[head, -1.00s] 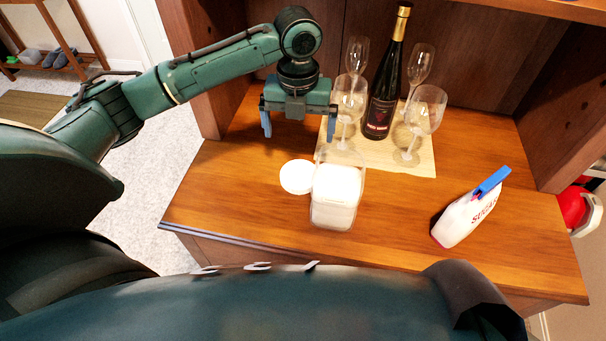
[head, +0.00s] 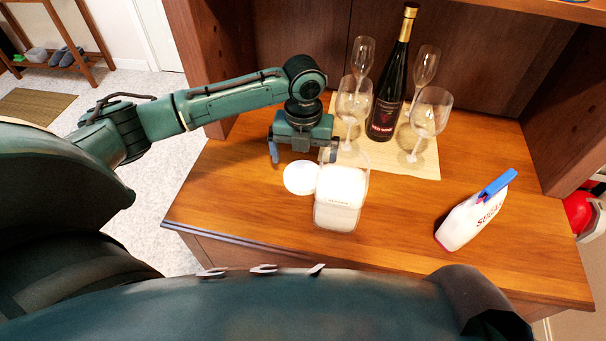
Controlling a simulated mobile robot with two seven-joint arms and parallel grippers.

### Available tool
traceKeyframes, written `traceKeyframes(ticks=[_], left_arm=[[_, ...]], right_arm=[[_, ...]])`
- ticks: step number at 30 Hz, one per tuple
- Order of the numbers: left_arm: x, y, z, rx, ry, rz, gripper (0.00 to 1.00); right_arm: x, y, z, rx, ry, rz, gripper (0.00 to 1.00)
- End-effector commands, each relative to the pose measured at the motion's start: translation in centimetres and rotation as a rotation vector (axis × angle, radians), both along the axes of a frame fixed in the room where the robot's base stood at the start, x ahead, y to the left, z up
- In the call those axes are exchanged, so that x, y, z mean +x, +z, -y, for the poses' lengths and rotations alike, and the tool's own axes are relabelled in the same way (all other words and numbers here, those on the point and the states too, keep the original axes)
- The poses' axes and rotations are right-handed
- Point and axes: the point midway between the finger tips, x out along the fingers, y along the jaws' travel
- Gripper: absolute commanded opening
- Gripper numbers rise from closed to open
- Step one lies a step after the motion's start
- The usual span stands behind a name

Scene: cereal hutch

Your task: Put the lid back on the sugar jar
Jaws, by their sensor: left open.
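The sugar jar (head: 338,215) is a clear, squarish jar filled with white sugar, standing upright on the wooden counter. Its top appears uncovered. The round white lid (head: 300,178) lies flat on the counter just left of the jar, close against it. My left gripper (head: 303,158) points down above and slightly behind the lid, fingers spread wide, empty. Its right finger is near the jar's back rim; I cannot tell whether they touch. My right gripper is not in view.
A dark wine bottle (head: 385,105) and several glasses, including a front right glass (head: 430,113), stand on a pale mat (head: 418,172) behind the jar. The counter between jar and bag is clear.

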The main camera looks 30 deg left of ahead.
Motion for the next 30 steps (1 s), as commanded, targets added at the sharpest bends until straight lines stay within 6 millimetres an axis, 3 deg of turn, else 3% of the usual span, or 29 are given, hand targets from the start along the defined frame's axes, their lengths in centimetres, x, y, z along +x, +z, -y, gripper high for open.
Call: traceKeyframes(ticks=[10,23,30], left_arm=[[0.2,-4.6,-0.2,0.001,0.000,-0.003,1.00],[0.3,-5.1,-0.2,0.001,-0.001,0.000,1.00],[0.3,-5.1,-0.2,0.001,-0.001,0.000,0.80]], right_arm=[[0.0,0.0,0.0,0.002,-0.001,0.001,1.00],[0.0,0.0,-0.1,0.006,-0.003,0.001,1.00],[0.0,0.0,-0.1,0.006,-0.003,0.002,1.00]])
